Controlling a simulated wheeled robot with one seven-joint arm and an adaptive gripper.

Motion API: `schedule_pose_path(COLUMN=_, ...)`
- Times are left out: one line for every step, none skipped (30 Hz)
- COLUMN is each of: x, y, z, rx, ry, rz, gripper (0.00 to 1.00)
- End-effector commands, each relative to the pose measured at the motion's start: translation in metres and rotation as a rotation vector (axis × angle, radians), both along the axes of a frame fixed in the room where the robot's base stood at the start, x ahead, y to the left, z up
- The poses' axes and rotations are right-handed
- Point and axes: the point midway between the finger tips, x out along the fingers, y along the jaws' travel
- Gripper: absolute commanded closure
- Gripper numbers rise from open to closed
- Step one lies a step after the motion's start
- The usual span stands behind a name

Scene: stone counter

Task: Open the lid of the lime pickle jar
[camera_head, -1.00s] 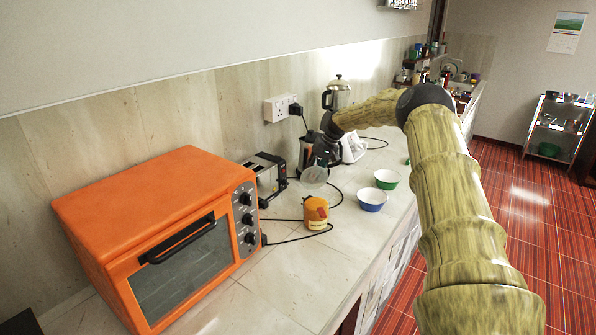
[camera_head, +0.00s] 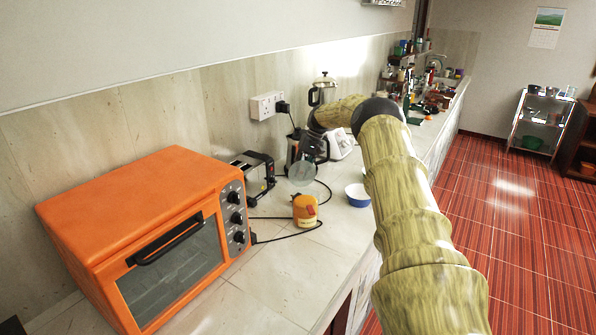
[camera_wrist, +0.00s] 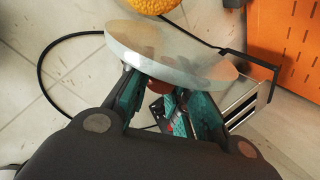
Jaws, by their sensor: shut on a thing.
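The lime pickle jar (camera_head: 305,211) is a small orange jar with a pale label, standing on the counter in front of the toaster. Its orange, rough-looking surface shows at the top edge of the wrist view (camera_wrist: 150,4). The lid (camera_head: 302,175) is a pale, translucent disc behind the jar in the head view, apart from it and tilted. In the wrist view the lid (camera_wrist: 170,52) lies across my gripper's tips. My gripper (camera_wrist: 175,92) has teal pads and is shut on the lid, around a reddish part that is mostly hidden.
An orange oven (camera_head: 140,230) stands left of the jar, a toaster (camera_head: 250,176) behind it. A blue bowl (camera_head: 357,195) is to the right, partly behind my arm. Black cables (camera_head: 290,234) run around the jar. The front counter (camera_head: 290,275) is clear.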

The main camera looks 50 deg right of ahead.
Motion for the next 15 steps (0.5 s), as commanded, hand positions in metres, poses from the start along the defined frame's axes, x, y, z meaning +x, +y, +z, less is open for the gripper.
schedule_pose_path(x=-0.0029, y=0.0006, z=-0.0066, rx=0.001, ry=0.009, rz=0.002, gripper=1.0)
schedule_pose_path(x=-0.0029, y=0.0007, z=-0.0066, rx=0.001, ry=0.009, rz=0.002, gripper=1.0)
schedule_pose_path(x=-0.0027, y=0.0007, z=-0.0066, rx=0.001, ry=0.009, rz=0.002, gripper=1.0)
schedule_pose_path(x=-0.0027, y=0.0008, z=-0.0065, rx=0.001, ry=0.009, rz=0.003, gripper=1.0)
schedule_pose_path(x=-0.0026, y=0.0009, z=-0.0064, rx=0.001, ry=0.009, rz=0.003, gripper=0.74)
schedule_pose_path(x=-0.0024, y=0.0009, z=-0.0063, rx=0.001, ry=0.009, rz=0.003, gripper=0.67)
schedule_pose_path(x=-0.0023, y=0.0009, z=-0.0059, rx=0.002, ry=0.007, rz=0.002, gripper=0.61)
schedule_pose_path(x=-0.002, y=0.0008, z=-0.0054, rx=0.001, ry=0.006, rz=0.002, gripper=0.56)
schedule_pose_path(x=-0.0017, y=0.0008, z=-0.0046, rx=0.0, ry=0.006, rz=0.001, gripper=0.53)
schedule_pose_path(x=-0.0014, y=0.0008, z=-0.004, rx=0.001, ry=0.005, rz=0.002, gripper=0.53)
schedule_pose_path(x=-0.0012, y=0.0007, z=-0.0036, rx=0.001, ry=0.004, rz=0.002, gripper=0.53)
schedule_pose_path(x=-0.0009, y=0.001, z=-0.0027, rx=0.0, ry=0.003, rz=0.001, gripper=0.53)
schedule_pose_path(x=-0.0007, y=0.0013, z=-0.0021, rx=0.0, ry=0.003, rz=0.001, gripper=0.53)
schedule_pose_path(x=-0.0005, y=0.0016, z=-0.0014, rx=-0.001, ry=0.003, rz=0.001, gripper=0.53)
schedule_pose_path(x=-0.0003, y=0.0022, z=-0.0004, rx=-0.001, ry=0.002, rz=0.001, gripper=0.53)
